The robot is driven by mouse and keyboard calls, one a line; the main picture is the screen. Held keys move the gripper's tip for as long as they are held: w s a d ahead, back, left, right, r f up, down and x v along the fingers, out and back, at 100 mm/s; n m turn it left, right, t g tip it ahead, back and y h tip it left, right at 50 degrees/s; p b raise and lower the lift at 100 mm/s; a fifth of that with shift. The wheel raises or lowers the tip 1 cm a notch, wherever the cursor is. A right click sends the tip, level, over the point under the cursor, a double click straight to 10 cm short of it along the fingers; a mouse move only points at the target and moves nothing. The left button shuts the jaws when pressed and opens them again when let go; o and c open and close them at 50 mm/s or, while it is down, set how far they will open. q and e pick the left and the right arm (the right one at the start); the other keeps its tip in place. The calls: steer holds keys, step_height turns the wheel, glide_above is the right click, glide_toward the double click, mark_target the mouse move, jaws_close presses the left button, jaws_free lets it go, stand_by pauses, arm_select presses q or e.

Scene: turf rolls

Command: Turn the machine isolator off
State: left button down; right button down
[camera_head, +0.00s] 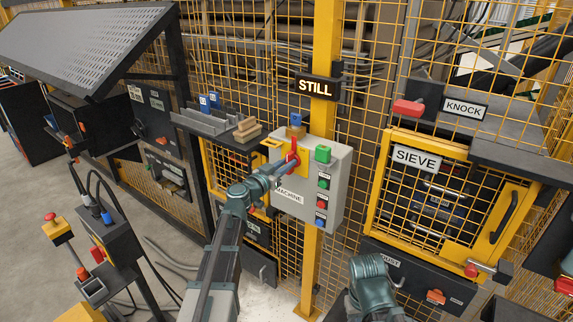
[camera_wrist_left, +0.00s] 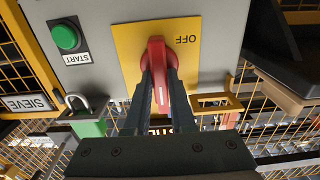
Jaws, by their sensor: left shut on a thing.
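The grey machine box (camera_head: 330,165) hangs on the yellow post, with a red isolator handle (camera_head: 293,148) on a yellow plate. In the left wrist view the handle (camera_wrist_left: 157,75) stands roughly upright. An OFF mark (camera_wrist_left: 186,40) sits to the right of its upper end. My left gripper (camera_head: 277,172) reaches the box from the lower left. Its two dark fingers (camera_wrist_left: 160,88) are closed on the sides of the handle. My right arm shows at the lower middle, but its gripper is not visible. The lower part of the plate is partly hidden by my fingers.
The box also carries a green START button (camera_wrist_left: 65,37) and several smaller buttons. A padlock (camera_wrist_left: 85,112) with a green body shows beside it. A lit STILL sign (camera_head: 316,87) is above. The caged SIEVE door (camera_head: 416,158) is at right, a control stand (camera_head: 108,235) at left.

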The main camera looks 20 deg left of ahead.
arm_select(q)
steer(key=shift+n, duration=0.3)
steer(key=n, duration=0.4)
steer(key=shift+a, duration=0.2)
steer(key=n, duration=0.4)
steer(key=shift+w+a+f, duration=0.1)
steer(key=shift+f, duration=0.05)
steer(key=n, duration=0.9)
steer(key=shift+a+f+b, duration=0.1)
steer(key=shift+f+b, duration=0.15)
steer(key=shift+b, duration=0.15)
steer(key=shift+n, duration=0.3)
steer(key=c, duration=0.8)
jaws_free()
steer(key=shift+o, duration=0.2)
